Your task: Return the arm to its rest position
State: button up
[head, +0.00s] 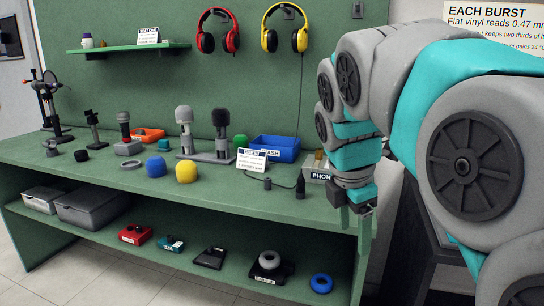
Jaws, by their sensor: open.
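My gripper (356,212) points down at the front right edge of the green workbench (215,205). It is open, and I see nothing between its fingers. My grey and teal arm fills the right side of the head view, bent over and hanging down to the gripper. It hides the bench's right end and part of the wall. The gripper is just right of a box marked PHON (318,176).
A blue tray (276,148), a sign card (265,161), microphones and blue and yellow foam covers (186,171) stand on the bench. The lower shelf (215,283) holds grey bins and small devices. Red headphones (217,30) and yellow headphones (285,28) hang behind.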

jog(key=s+f+m+g+y, duration=0.2)
jog(key=s+f+m+g, duration=0.2)
jog(key=s+f+m, duration=1.6)
jog(key=s+m, duration=0.1)
jog(key=s, duration=0.3)
jog(key=shift+s+d+f, duration=0.2)
jog(key=shift+f, duration=0.15)
